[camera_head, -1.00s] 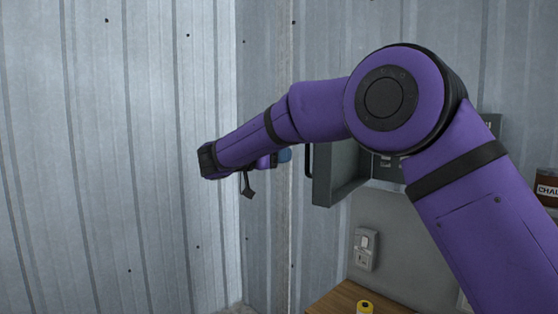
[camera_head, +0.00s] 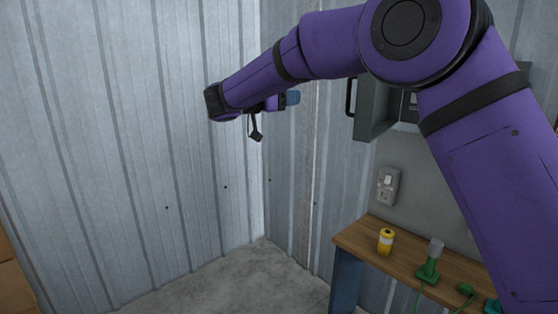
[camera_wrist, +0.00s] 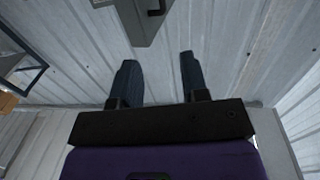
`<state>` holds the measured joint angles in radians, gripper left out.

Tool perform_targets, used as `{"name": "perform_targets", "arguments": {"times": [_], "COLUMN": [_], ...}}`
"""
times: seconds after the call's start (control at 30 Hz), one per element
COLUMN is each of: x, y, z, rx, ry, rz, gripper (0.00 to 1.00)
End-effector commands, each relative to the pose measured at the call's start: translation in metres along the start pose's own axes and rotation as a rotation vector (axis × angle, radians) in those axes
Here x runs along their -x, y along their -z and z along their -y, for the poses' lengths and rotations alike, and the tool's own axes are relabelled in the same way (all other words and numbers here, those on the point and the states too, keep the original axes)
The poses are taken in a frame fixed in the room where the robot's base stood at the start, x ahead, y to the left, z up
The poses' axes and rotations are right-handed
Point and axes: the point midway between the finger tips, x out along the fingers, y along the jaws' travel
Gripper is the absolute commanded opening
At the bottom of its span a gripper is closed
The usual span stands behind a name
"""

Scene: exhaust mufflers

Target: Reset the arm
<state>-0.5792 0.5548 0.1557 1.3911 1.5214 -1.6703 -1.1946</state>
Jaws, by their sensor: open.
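My gripper (camera_wrist: 158,82) shows in the wrist view with its two dark fingers spread wide apart. Nothing is between them. In the head view my purple arm reaches from the right side toward the left, raised in front of the corrugated metal wall. The gripper end (camera_head: 257,128) hangs near the arm's tip; only a small part of it shows there. A grey wall box (camera_head: 378,112) with its door open is partly behind my arm. The box also shows above the fingers in the wrist view (camera_wrist: 134,22).
A wooden workbench (camera_head: 352,243) with a blue leg stands at lower right. On it are a yellow can (camera_head: 386,241) and a green tool with a grey top (camera_head: 430,262). A wall socket (camera_head: 388,186) is above it. The concrete floor (camera_head: 225,282) in the corner is clear.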

Motion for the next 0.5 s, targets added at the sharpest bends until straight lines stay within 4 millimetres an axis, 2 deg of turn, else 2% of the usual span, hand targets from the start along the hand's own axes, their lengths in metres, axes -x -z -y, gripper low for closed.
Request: {"name": "perform_targets", "arguments": {"times": [0.33,0.5], "x": [-0.017,-0.03], "y": [0.024,0.045], "z": [-0.004,-0.008], "rx": [-0.061,-0.107], "ry": [0.099,0.187], "rz": [-0.028,-0.051], "gripper": [0.41,0.41]}}
